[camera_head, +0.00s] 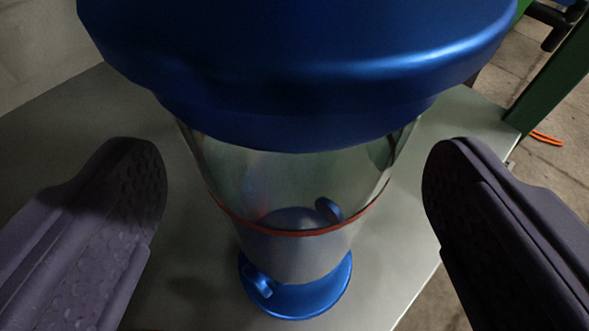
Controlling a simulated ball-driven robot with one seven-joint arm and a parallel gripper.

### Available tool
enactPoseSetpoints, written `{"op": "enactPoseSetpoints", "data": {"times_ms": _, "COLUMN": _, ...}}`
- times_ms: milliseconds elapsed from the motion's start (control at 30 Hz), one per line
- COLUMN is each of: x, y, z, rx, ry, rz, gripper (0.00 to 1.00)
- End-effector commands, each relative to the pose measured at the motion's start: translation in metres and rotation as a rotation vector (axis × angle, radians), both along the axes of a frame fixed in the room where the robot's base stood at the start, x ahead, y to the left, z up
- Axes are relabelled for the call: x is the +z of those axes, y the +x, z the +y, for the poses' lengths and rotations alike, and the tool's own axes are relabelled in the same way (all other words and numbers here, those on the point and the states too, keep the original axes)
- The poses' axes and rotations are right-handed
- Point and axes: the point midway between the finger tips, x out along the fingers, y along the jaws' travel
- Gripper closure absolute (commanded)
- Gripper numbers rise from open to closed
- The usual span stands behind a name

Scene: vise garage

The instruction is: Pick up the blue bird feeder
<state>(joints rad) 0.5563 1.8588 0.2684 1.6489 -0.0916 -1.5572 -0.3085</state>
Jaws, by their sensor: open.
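The blue bird feeder (300,75) stands upright on a grey surface. It has a wide blue lid at the top, a clear cylinder with a red ring, and a small blue base dish (310,298) with perch-like parts. Its lid runs out of the top of the view. My gripper (295,200) is open, with one dark finger to the left of the feeder and one to the right. Gaps show between both fingers and the clear cylinder, and neither finger appears to touch it.
The grey tabletop (195,285) ends at an edge on the right, with floor below. A green post (555,85) stands at the upper right, near an orange cable (546,138) on the floor. A pale wall (45,50) is at the upper left.

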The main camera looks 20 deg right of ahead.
Motion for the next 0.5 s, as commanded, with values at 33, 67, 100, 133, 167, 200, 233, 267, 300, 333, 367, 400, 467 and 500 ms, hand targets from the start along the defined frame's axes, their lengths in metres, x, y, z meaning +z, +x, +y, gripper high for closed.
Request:
{"op": "enactPoseSetpoints", "data": {"times_ms": 33, "x": -0.005, "y": 0.008, "z": -0.004, "rx": -0.002, "ry": -0.001, "rz": -0.004, "gripper": 0.11}}
{"op": "enactPoseSetpoints", "data": {"times_ms": 67, "x": -0.008, "y": 0.013, "z": -0.006, "rx": -0.002, "ry": -0.001, "rz": -0.002, "gripper": 0.11}}
{"op": "enactPoseSetpoints", "data": {"times_ms": 100, "x": -0.01, "y": 0.018, "z": -0.009, "rx": -0.002, "ry": -0.001, "rz": -0.002, "gripper": 0.11}}
{"op": "enactPoseSetpoints", "data": {"times_ms": 133, "x": -0.011, "y": 0.021, "z": -0.01, "rx": -0.002, "ry": -0.001, "rz": -0.002, "gripper": 0.11}}
{"op": "enactPoseSetpoints", "data": {"times_ms": 167, "x": -0.011, "y": 0.024, "z": -0.012, "rx": -0.001, "ry": -0.001, "rz": -0.002, "gripper": 0.11}}
{"op": "enactPoseSetpoints", "data": {"times_ms": 200, "x": -0.012, "y": 0.026, "z": -0.013, "rx": -0.001, "ry": -0.002, "rz": -0.001, "gripper": 0.11}}
{"op": "enactPoseSetpoints", "data": {"times_ms": 233, "x": -0.012, "y": 0.027, "z": -0.013, "rx": -0.001, "ry": -0.002, "rz": 0.0, "gripper": 0.11}}
{"op": "enactPoseSetpoints", "data": {"times_ms": 267, "x": -0.012, "y": 0.028, "z": -0.014, "rx": -0.001, "ry": -0.002, "rz": 0.0, "gripper": 0.11}}
{"op": "enactPoseSetpoints", "data": {"times_ms": 300, "x": -0.011, "y": 0.028, "z": -0.014, "rx": -0.001, "ry": -0.001, "rz": 0.001, "gripper": 0.11}}
{"op": "enactPoseSetpoints", "data": {"times_ms": 333, "x": -0.011, "y": 0.028, "z": -0.014, "rx": -0.001, "ry": -0.001, "rz": 0.001, "gripper": 0.11}}
{"op": "enactPoseSetpoints", "data": {"times_ms": 367, "x": -0.011, "y": 0.028, "z": -0.013, "rx": 0.0, "ry": 0.0, "rz": 0.001, "gripper": 0.11}}
{"op": "enactPoseSetpoints", "data": {"times_ms": 400, "x": -0.011, "y": 0.028, "z": -0.013, "rx": 0.0, "ry": 0.0, "rz": 0.002, "gripper": 0.11}}
{"op": "enactPoseSetpoints", "data": {"times_ms": 467, "x": -0.011, "y": 0.028, "z": -0.013, "rx": 0.0, "ry": 0.0, "rz": 0.002, "gripper": 0.13}}
{"op": "enactPoseSetpoints", "data": {"times_ms": 500, "x": -0.011, "y": 0.027, "z": -0.013, "rx": 0.0, "ry": 0.0, "rz": 0.003, "gripper": 0.22}}
